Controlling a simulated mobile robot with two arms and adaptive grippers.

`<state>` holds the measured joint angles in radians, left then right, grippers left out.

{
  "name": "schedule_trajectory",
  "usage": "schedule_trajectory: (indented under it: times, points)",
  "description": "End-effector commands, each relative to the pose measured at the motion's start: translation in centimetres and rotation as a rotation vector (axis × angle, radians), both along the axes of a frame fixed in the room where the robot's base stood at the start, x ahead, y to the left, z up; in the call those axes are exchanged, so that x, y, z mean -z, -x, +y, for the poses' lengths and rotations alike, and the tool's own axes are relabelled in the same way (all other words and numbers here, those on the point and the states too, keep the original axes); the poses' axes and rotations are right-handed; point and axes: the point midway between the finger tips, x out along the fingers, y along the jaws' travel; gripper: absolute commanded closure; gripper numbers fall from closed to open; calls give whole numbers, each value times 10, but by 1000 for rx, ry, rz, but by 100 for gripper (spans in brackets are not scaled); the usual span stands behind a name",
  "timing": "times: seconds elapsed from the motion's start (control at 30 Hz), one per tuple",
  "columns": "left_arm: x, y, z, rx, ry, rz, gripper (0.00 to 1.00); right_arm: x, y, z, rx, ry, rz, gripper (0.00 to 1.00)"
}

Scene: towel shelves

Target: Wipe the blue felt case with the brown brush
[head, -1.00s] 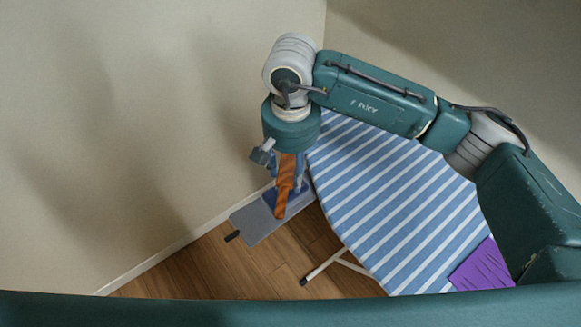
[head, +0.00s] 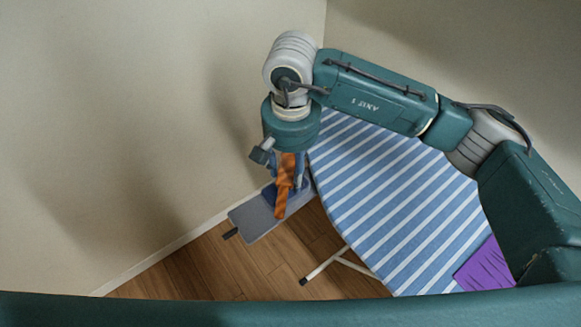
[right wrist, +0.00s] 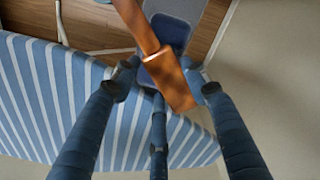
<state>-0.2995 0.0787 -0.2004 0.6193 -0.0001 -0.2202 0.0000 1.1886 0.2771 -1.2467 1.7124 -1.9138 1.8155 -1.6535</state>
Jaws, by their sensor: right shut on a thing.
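The brown brush (head: 284,188) is held in my right gripper (head: 286,172), pointing down in the head view. In the right wrist view the brush (right wrist: 172,80) lies between the blue fingers of the gripper (right wrist: 166,84), which is shut on it. The blue felt case (right wrist: 172,30) appears as a dark blue patch on the grey rest behind the brush. In the head view the case (head: 270,194) is mostly hidden by brush and fingers. Whether brush and case touch, I cannot tell. My left gripper is not in view.
The grey rest (head: 252,221) sits at the end of a blue and white striped ironing board (head: 385,205). A purple cloth (head: 485,266) lies on the board at lower right. The wall (head: 130,130) is close on the left. Wooden floor (head: 190,268) shows below.

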Motion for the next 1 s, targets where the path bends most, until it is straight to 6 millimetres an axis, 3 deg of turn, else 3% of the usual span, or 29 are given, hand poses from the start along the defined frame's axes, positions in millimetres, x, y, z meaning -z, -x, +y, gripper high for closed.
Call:
schedule_trajectory:
  times: [0.27,0.7,1.0]
  points:
    - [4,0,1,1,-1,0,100,3,1,2,-1,-1,0,76]
    - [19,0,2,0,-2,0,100,2,22,31,-2,0,0,76]
    - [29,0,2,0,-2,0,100,5,23,33,0,0,-2,76]
